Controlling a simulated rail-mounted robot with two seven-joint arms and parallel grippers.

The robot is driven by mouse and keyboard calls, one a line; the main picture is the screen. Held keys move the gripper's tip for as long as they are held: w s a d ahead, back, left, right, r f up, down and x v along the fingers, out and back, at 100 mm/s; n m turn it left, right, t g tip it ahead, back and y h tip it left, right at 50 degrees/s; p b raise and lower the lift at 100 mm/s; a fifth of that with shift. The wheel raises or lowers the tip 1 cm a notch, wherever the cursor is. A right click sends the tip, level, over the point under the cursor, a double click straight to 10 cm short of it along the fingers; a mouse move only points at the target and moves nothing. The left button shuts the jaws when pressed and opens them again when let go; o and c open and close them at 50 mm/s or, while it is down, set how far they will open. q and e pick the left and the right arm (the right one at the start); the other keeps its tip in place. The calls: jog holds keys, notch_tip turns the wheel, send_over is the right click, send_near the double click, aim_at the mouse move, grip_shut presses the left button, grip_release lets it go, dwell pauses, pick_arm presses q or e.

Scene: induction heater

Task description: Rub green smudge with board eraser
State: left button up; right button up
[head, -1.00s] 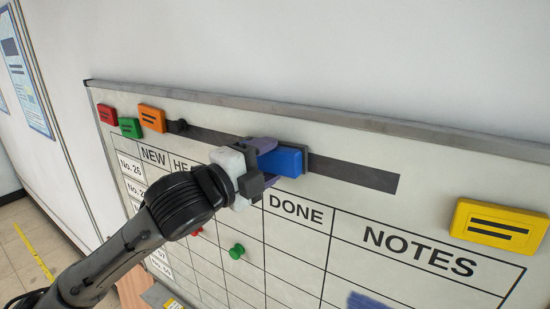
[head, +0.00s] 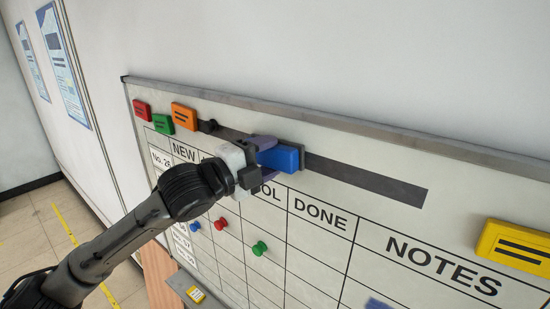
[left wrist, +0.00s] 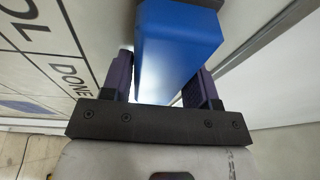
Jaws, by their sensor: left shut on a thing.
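The blue board eraser (head: 280,158) is in my left gripper (head: 262,158), in front of the dark strip near the board's top edge. In the left wrist view the blue eraser (left wrist: 178,45) sits between the two purple fingers, which are shut on it. I cannot tell whether its far face touches the board. No green smudge shows; my left arm hides part of the whiteboard (head: 330,262). A blue smudge (head: 378,304) is cut off at the bottom edge. My right gripper is not in view.
Red (head: 142,109), green (head: 163,124) and orange (head: 185,116) blocks sit at the board's upper left, a yellow block (head: 514,242) at the right. Green (head: 259,248), red (head: 221,223) and blue (head: 195,226) pins stand out from the grid. A ledge (head: 197,291) lies below.

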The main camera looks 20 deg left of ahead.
aim_at(328, 164)
pick_arm(q)
jog(key=shift+w+a, duration=0.25)
jog(key=shift+a, duration=0.35)
jog(key=shift+a+r, duration=0.1)
jog(key=shift+r, duration=0.05)
jog(key=shift+s+d, duration=0.5)
jog(key=shift+d, duration=0.7)
jog(key=shift+s+d, duration=0.45)
jog(key=shift+d, duration=0.8)
jog(key=shift+s+d, duration=0.5)
jog(key=shift+d, duration=0.7)
jog(key=shift+d, duration=0.1)
jog(key=shift+s+d, duration=0.35)
jog(key=shift+d, duration=0.5)
jog(key=shift+s+d, duration=0.3)
jog(key=shift+d, duration=0.55)
jog(key=shift+w+a, duration=0.5)
jog(key=shift+a, duration=0.75)
jog(key=shift+w+a, duration=0.55)
jog(key=shift+a, duration=0.7)
jog(key=shift+w+a, duration=0.5)
jog(key=shift+a, duration=0.75)
jog(key=shift+w+a, duration=0.3)
jog(key=shift+a, duration=0.55)
jog(key=shift+w+a, duration=0.3)
jog(key=shift+a, duration=0.55)
